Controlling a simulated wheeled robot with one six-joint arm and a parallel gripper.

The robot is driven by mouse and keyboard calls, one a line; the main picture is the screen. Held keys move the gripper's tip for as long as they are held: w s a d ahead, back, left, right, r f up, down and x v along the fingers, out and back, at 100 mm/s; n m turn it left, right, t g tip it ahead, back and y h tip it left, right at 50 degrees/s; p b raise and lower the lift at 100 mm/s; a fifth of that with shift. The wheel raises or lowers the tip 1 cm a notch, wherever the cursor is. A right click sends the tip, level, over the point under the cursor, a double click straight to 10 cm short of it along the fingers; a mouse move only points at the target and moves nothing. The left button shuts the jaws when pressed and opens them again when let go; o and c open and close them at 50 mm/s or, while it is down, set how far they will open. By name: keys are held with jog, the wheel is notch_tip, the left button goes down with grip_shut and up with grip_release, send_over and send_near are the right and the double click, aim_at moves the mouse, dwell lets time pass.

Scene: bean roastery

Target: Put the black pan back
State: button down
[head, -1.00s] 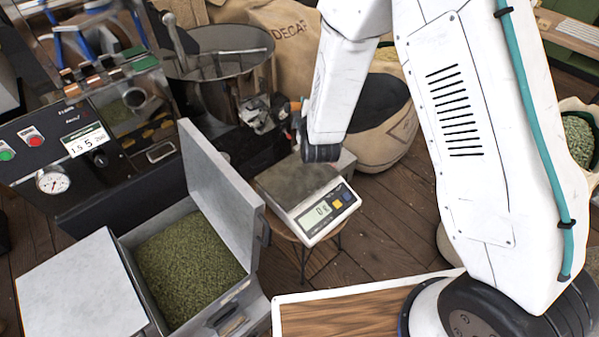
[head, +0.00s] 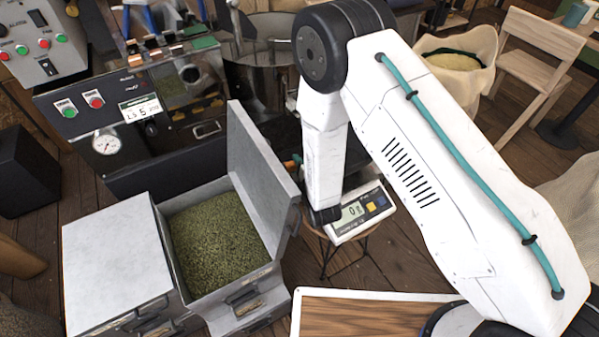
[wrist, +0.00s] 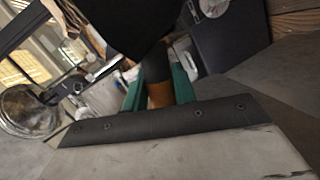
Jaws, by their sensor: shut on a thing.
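The black pan (wrist: 125,22) fills the top middle of the wrist view as a dark shape, cut off by the frame edge. Its handle, dark grey and brown, runs down between the green fingers of my gripper (wrist: 157,88). The gripper is shut on this handle. In the head view my white arm hides the gripper and pan, so their height over the floor and furniture cannot be told.
A scale (head: 362,212) on a small stool stands behind my forearm, partly hidden. An open metal bin (head: 170,262) of green beans, its lid upright, stands left of it. A wood-topped surface (head: 365,316) is in front. The roaster (head: 150,125) stands behind.

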notch_tip(320, 180, down, 3)
jog(key=shift+f, duration=0.2)
jog(key=c, duration=1.1)
grip_release()
